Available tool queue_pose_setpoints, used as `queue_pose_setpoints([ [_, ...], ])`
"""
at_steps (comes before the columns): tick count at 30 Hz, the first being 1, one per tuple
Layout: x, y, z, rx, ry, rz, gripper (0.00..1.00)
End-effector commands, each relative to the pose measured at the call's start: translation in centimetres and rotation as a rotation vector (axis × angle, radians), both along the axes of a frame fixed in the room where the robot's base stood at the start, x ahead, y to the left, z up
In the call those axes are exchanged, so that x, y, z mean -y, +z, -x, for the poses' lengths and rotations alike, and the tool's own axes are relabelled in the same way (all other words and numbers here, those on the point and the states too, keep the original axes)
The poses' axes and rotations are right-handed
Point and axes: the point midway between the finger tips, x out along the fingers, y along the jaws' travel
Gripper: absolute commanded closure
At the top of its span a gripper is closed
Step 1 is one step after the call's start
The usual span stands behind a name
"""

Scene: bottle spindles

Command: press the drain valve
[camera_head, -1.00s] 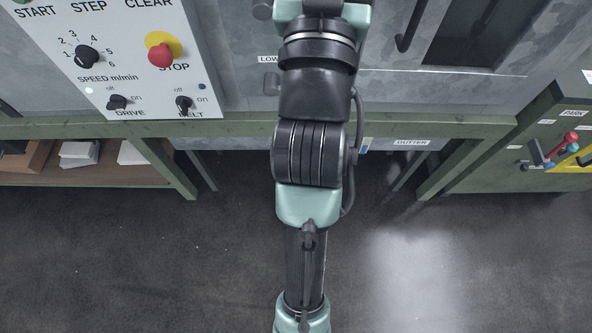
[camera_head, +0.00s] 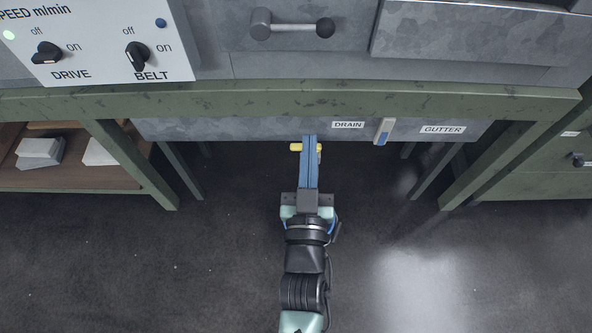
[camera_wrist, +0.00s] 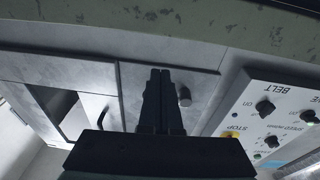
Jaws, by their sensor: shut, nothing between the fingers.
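The DRAIN label (camera_head: 348,125) is on the front of the grey gutter trough under the green bench beam. A small yellow part (camera_head: 296,147), likely the drain valve, shows just under the trough, left of the label. My gripper (camera_head: 309,140) points up at the trough, its two blue fingers shut and empty. The fingers cover the middle of the yellow part, which shows on both sides of them. I cannot tell whether they touch it. In the wrist view the shut fingertips (camera_wrist: 160,73) show dark; I do not make out the yellow part there.
A blue-and-white handle (camera_head: 383,131) and the GUTTER label (camera_head: 443,129) are to the right on the trough. The green beam (camera_head: 270,101) runs above. A control panel (camera_head: 100,50) with DRIVE and BELT knobs is upper left. Bench legs stand both sides; the floor between is clear.

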Motion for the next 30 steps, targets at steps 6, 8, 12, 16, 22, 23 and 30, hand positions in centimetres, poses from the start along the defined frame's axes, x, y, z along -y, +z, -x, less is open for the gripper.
queue_pose_setpoints([
  [6,-1.1,-11.8,3.4,-0.082,0.024,-0.016,1.0],
  [8,-1.4,-13.8,4.2,-0.098,0.031,-0.021,1.0],
  [12,-1.9,-16.9,5.6,-0.123,0.042,-0.028,1.0],
  [16,-2.2,-18.1,6.2,-0.134,0.048,-0.032,1.0],
  [22,-2.2,-18.1,6.3,-0.136,0.049,-0.032,1.0],
  [23,-2.2,-18.1,6.3,-0.136,0.049,-0.032,1.0],
  [30,-2.2,-18.1,5.7,-0.133,0.05,-0.032,1.0],
])
